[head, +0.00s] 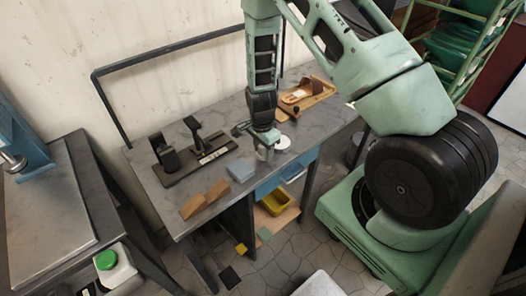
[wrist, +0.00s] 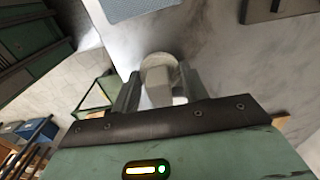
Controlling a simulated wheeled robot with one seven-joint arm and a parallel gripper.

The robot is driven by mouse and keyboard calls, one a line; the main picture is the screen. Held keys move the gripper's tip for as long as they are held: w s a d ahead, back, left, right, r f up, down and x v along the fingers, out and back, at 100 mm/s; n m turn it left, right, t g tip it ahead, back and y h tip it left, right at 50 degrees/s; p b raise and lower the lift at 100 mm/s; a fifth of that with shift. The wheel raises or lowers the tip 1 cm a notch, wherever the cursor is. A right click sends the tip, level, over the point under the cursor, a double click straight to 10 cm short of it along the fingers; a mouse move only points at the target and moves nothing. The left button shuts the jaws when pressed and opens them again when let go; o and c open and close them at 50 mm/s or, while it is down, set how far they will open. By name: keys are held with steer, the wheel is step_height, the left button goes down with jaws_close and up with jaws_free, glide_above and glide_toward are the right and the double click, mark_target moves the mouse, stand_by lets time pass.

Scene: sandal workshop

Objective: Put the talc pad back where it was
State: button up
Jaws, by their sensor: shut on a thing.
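The talc pad, a pale round-topped piece with a narrower block-like part, shows in the wrist view (wrist: 158,66) between the two fingers. My gripper (wrist: 160,92) is shut on it. In the head view my gripper (head: 266,152) points down over the front part of the grey workbench (head: 225,143). The pad is mostly hidden by the fingers there, and I cannot tell whether it touches the bench. A white round disc (head: 284,142) lies on the bench just right of my gripper.
A blue-grey block (head: 241,170) lies left of my gripper, with brown wedge blocks (head: 205,198) further left. A dark stand (head: 198,160) stands behind them. A wooden tray (head: 318,98) lies at the back right. A blue drawer (head: 290,172) is under the bench's front edge.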

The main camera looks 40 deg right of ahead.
steer(key=shift+f, duration=0.65)
steer(key=shift+f, duration=0.2)
steer(key=o, duration=1)
steer(key=shift+c, duration=0.2)
steer(key=shift+r, duration=0.15)
